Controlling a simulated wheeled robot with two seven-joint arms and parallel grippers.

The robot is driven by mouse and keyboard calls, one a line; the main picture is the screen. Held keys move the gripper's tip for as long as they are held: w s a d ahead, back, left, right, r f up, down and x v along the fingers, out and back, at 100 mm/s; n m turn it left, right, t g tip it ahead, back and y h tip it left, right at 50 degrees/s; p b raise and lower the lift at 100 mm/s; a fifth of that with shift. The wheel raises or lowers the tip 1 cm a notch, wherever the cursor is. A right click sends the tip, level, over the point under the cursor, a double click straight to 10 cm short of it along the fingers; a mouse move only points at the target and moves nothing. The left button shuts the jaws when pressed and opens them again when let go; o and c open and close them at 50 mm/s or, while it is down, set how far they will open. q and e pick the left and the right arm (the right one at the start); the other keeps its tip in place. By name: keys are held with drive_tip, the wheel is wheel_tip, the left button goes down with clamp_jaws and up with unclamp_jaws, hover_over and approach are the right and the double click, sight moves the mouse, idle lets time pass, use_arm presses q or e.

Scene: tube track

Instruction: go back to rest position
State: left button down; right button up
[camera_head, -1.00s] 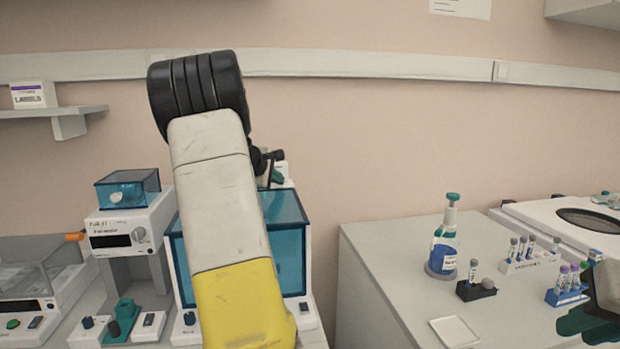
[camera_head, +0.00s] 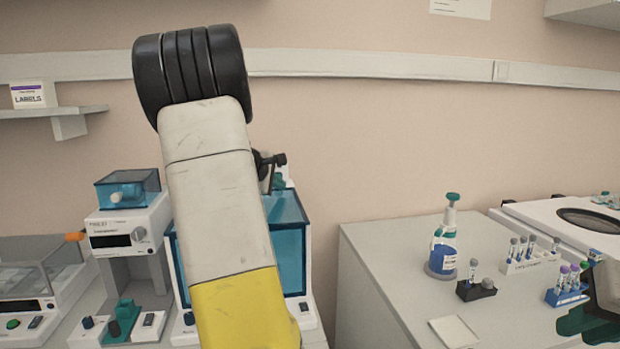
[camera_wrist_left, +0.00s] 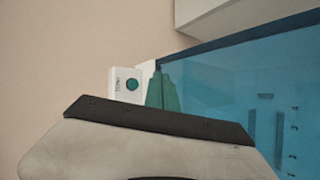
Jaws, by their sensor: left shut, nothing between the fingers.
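My left arm (camera_head: 215,190), white and yellow with a black ribbed joint, rises in front of the machine with a blue see-through cover (camera_head: 290,250). My left gripper (camera_head: 277,178) is mostly hidden behind that arm; only a dark part and a bit of teal show. In the left wrist view the teal fingers (camera_wrist_left: 162,92) appear together with nothing held, in front of the blue cover. My right gripper (camera_head: 592,312), dark grey and teal, is cut off at the right edge; its jaw opening cannot be made out.
On the right bench stand a blue-liquid bottle (camera_head: 443,240), a black tube holder (camera_head: 476,289), a white rack (camera_head: 530,262), a blue tube rack (camera_head: 567,293) and a flat white tray (camera_head: 454,331). A white instrument (camera_head: 125,232) stands left of my arm.

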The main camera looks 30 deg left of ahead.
idle(0.6)
use_arm(q)
drive_tip(key=s+d+r+m+g+h, duration=0.1)
drive_tip(key=s+d+m, duration=0.15)
drive_tip(key=d, duration=0.55)
drive_tip(key=s+d+r+m+g+h, duration=0.15)
drive_tip(key=d+m, duration=0.25)
drive_tip(key=d, duration=0.5)
drive_tip(key=s+d+r+m+h, duration=0.1)
drive_tip(key=s+d+m, duration=0.25)
drive_tip(key=d, duration=0.45)
drive_tip(key=s+d+f+m+g, duration=0.1)
drive_tip(key=s+d+m, duration=0.4)
drive_tip(key=s, duration=0.5)
drive_tip(key=s+d+f+m+g, duration=0.2)
drive_tip(key=s+d+m, duration=0.4)
drive_tip(key=s, duration=0.3)
drive_tip(key=shift+s+d+f, duration=0.35)
drive_tip(key=shift+d+f, duration=0.1)
drive_tip(key=shift+f, duration=0.4)
